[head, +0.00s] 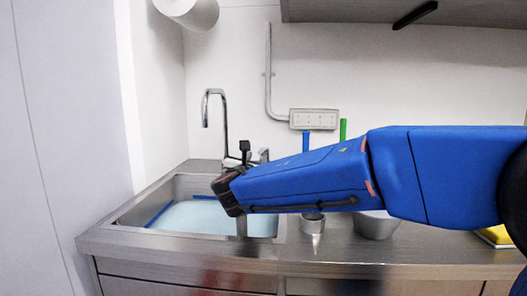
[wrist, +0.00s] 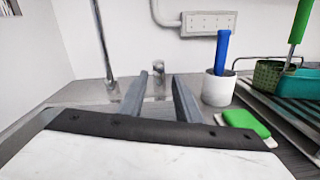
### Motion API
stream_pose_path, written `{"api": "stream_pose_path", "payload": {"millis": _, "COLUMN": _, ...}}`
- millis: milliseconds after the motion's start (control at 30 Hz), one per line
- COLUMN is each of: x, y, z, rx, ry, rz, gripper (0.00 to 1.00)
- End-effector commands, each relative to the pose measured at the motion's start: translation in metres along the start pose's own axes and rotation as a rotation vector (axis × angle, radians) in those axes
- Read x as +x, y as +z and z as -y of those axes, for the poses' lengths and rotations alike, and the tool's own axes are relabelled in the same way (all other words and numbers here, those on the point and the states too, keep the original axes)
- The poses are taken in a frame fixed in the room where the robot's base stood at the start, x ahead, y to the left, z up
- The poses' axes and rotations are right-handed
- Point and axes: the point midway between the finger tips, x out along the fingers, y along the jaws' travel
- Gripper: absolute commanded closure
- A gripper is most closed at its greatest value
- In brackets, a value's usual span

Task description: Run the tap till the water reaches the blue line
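The steel sink (head: 125,213) holds pale water (head: 190,218). A blue line (head: 159,215) runs along its left and back walls; the water's edge lies close to it, and I cannot tell whether it touches. The curved tap (head: 225,118) stands behind the sink; I see no stream under its spout. My gripper (wrist: 160,75) is open in the wrist view, with two grey fingers apart and pointing towards the wall. A small metal knob (wrist: 159,85) shows between them, apparently clear of both. In the head view my wrist hides the fingers and part of the sink.
A white cup (wrist: 218,88) with a blue-handled tool stands right of my fingers. A green sponge (wrist: 246,122) lies nearer, beside a draining rack (wrist: 285,108).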

Motion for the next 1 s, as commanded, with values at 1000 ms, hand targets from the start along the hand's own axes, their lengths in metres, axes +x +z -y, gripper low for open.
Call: {"api": "stream_pose_path", "payload": {"millis": 1000, "x": 0.127, "y": 0.0, "z": 0.001, "rx": 0.0, "ry": -0.001, "rz": -0.001, "gripper": 0.69}}
